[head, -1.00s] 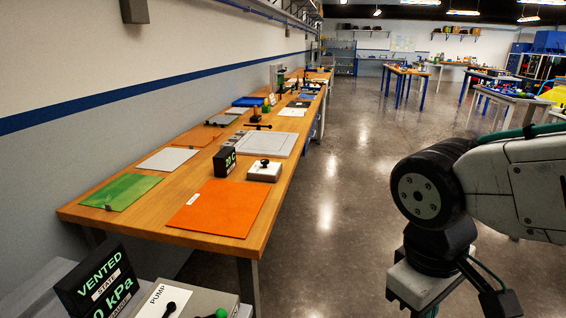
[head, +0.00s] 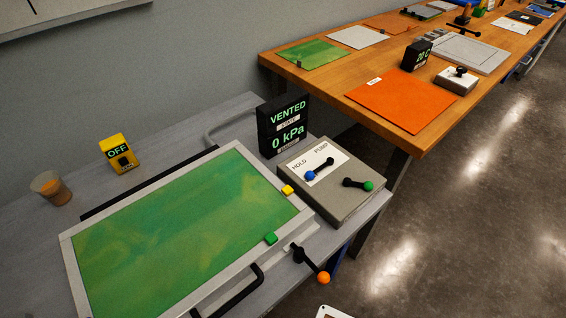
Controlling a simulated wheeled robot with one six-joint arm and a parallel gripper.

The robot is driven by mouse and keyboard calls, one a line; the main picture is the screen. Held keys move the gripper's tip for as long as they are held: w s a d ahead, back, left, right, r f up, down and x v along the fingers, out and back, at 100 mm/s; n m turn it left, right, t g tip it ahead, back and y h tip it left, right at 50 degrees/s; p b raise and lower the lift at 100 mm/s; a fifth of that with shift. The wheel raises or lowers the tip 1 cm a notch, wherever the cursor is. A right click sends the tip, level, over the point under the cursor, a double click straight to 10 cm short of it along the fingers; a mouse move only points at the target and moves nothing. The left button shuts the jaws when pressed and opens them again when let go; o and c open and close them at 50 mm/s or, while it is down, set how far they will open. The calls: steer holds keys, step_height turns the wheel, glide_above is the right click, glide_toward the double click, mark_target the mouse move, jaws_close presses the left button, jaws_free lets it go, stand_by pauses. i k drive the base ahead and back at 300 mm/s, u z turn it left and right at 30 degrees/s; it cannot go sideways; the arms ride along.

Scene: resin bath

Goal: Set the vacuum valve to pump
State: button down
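A grey valve box (head: 337,207) stands at the right end of the grey bench in the head view. Its white label plate (head: 316,162) reads HOLD on the left and PUMP on the right. A black lever with a blue knob (head: 309,175) lies across this plate, its knob below HOLD, away from PUMP. A second black lever with a green knob (head: 368,185) sits on the box's right part, its knob pointing right. A black display (head: 285,127) behind the box reads VENTED and 0 kPa. My gripper is not in view.
A green-topped framed panel (head: 180,240) lies left of the box, with a black handle and an orange-knobbed lever (head: 323,278) at its edge. A yellow OFF box (head: 119,152) and a cup (head: 50,188) stand behind. A wooden table (head: 433,150) is beyond; floor at right is clear.

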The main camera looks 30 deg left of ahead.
mark_target(310, 175)
steer(key=u, duration=1)
